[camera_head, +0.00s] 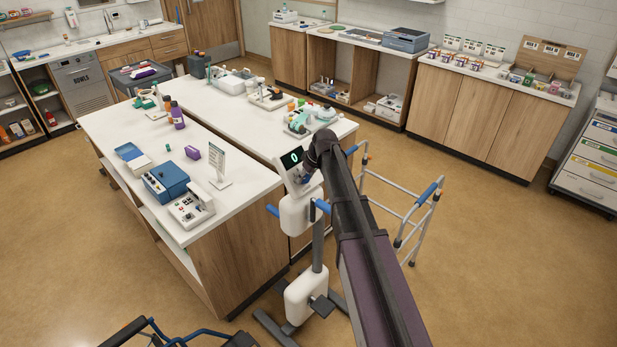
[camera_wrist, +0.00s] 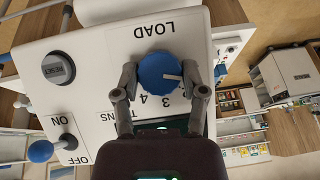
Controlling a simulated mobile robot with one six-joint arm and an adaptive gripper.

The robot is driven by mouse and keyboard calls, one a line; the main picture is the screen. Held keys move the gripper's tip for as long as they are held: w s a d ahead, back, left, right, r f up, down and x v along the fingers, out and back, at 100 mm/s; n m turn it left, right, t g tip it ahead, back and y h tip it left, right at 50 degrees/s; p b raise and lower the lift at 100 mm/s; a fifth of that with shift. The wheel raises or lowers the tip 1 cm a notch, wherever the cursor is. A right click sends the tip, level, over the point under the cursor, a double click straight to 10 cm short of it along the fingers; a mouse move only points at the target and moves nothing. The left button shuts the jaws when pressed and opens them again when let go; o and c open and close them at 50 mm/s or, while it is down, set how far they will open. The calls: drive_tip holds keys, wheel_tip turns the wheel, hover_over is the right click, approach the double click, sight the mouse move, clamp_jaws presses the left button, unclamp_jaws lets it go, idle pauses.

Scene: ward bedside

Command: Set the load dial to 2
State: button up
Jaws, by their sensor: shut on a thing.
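The digits 3 and 4 show beside the dial; other marks are hidden by the fingers or too small to read. My gripper (camera_wrist: 160,75) has one finger on each side of the dial and is shut on it. In the head view, my arm reaches to the exercise machine (camera_head: 296,213), and its dark display (camera_head: 291,158) reads 0. The dial is hidden there.
On the panel are a round grey button (camera_wrist: 58,68) and an ON/OFF lever (camera_wrist: 66,142) with a blue ball end. A walker (camera_head: 408,212) stands right of the machine. A white-topped counter (camera_head: 235,190) with several items stands close at left. Open floor lies to the right.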

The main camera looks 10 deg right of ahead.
drive_tip(key=m+y, duration=0.1)
drive_tip(key=m, duration=0.2)
drive_tip(key=shift+w+g+y+b, duration=0.3)
drive_tip(key=shift+y+b, duration=0.1)
drive_tip(key=shift+m+y+b, duration=0.45)
drive_tip(key=shift+m+y, duration=0.25)
drive_tip(key=shift+m, duration=0.4)
drive_tip(key=o, duration=1.2)
drive_tip(key=shift+w, duration=0.1)
drive_tip(key=shift+c, duration=0.2)
drive_tip(key=shift+s, duration=0.2)
drive_tip(key=shift+f, duration=0.1)
